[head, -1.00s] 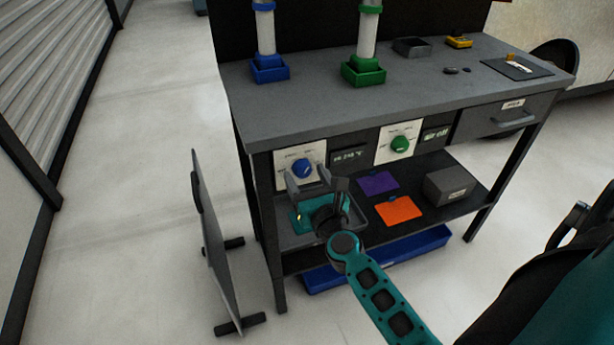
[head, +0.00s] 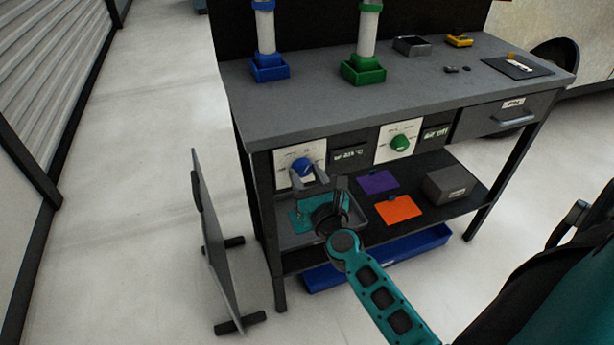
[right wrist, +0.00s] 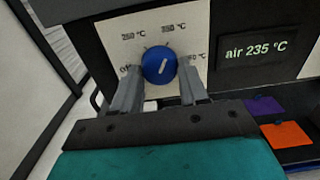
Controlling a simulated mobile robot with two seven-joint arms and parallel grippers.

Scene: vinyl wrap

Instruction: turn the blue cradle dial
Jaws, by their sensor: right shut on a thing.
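The blue cradle dial (head: 302,167) is a round knob on a white panel (head: 284,158) at the bench's front left. In the right wrist view the dial (right wrist: 159,65) has a white pointer mark tilted up and right. My right gripper (head: 308,177) is at the dial from below, its two grey fingers on either side of it. In the right wrist view the gripper (right wrist: 160,75) is shut on the dial, and its fingers cover part of the panel's labels. The display (right wrist: 260,47) beside it reads "air 235 °C". My left gripper is out of view.
A green dial (head: 400,143) is on a second panel to the right. Blue (head: 269,70) and green (head: 363,73) cradles stand on the bench top (head: 320,100). A lower shelf holds a grey tray (head: 291,241), purple and orange sheets and a grey box (head: 450,184).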

